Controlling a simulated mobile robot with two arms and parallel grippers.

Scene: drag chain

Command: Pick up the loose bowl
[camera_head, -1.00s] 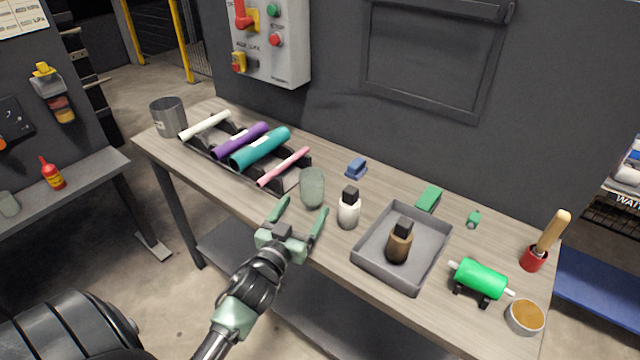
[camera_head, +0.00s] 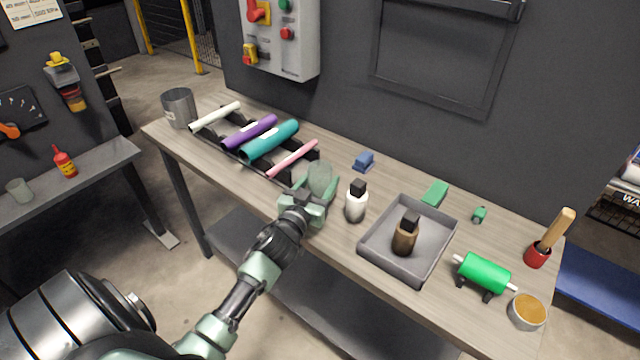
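A small round bowl with an orange-brown inside (camera_head: 527,311) stands at the near right end of the workbench, apart from any gripper. My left gripper (camera_head: 318,182) is at the bench's front edge, left of the middle. Its fingers are spread on either side of a greenish see-through cup (camera_head: 320,176), which stands upright on the bench. The gripper looks open; I cannot tell whether a finger touches the cup. My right gripper is not in view.
A white bottle (camera_head: 356,201) stands close right of the gripper. A grey tray (camera_head: 378,245) holds a brown bottle (camera_head: 405,234). A rack with several coloured rolls (camera_head: 270,140) lies left. A green roller (camera_head: 484,273) and a wooden-handled brush (camera_head: 549,240) stand near the bowl.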

